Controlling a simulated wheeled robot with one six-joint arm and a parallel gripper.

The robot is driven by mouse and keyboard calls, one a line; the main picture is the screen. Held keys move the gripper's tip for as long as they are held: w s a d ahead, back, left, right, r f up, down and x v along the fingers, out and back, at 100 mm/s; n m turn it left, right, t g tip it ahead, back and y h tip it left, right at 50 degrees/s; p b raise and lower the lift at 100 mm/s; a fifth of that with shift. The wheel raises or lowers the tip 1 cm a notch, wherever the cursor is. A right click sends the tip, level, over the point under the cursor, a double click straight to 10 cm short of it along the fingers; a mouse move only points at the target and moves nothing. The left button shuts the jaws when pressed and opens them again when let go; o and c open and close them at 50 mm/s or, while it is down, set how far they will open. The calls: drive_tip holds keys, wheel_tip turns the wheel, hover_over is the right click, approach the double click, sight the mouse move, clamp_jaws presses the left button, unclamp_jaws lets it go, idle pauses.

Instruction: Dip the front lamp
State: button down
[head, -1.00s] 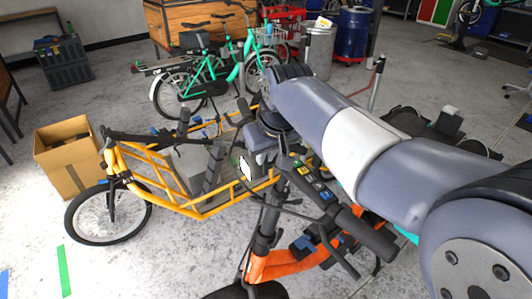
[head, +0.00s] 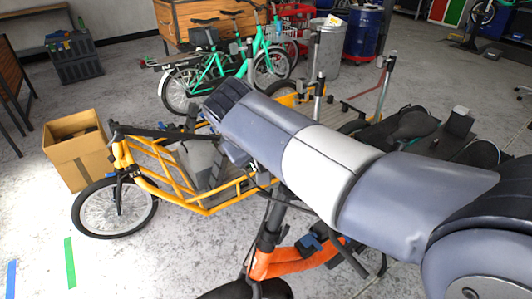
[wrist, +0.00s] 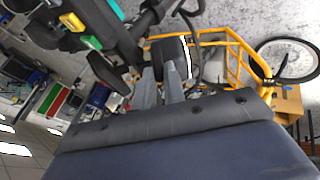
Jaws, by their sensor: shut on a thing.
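The front lamp (wrist: 170,50) is a dark box with a pale front edge, in the upper middle of the wrist view. My gripper (wrist: 160,74) has its two grey fingers at the lamp's near side and is shut on it; the exact contact is partly hidden. The handlebar console (wrist: 88,42), with yellow and green buttons, lies just left of the lamp in the wrist view. In the head view my arm covers the lamp, the fingers and most of the handlebar. The orange bike frame (head: 290,258) shows below my arm.
A yellow cargo bike (head: 165,165) stands beyond the lamp, with a cardboard box (head: 78,150) at its left. Teal bikes (head: 215,75) stand behind. The floor at lower left is open.

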drive_tip(key=c, duration=1.5)
unclamp_jaws()
drive_tip(key=shift+r, duration=0.1)
drive_tip(key=v, duration=1)
drive_tip(key=shift+s+a+r, duration=0.1)
drive_tip(key=shift+s+r, duration=0.05)
drive_tip(key=shift+r, duration=0.1)
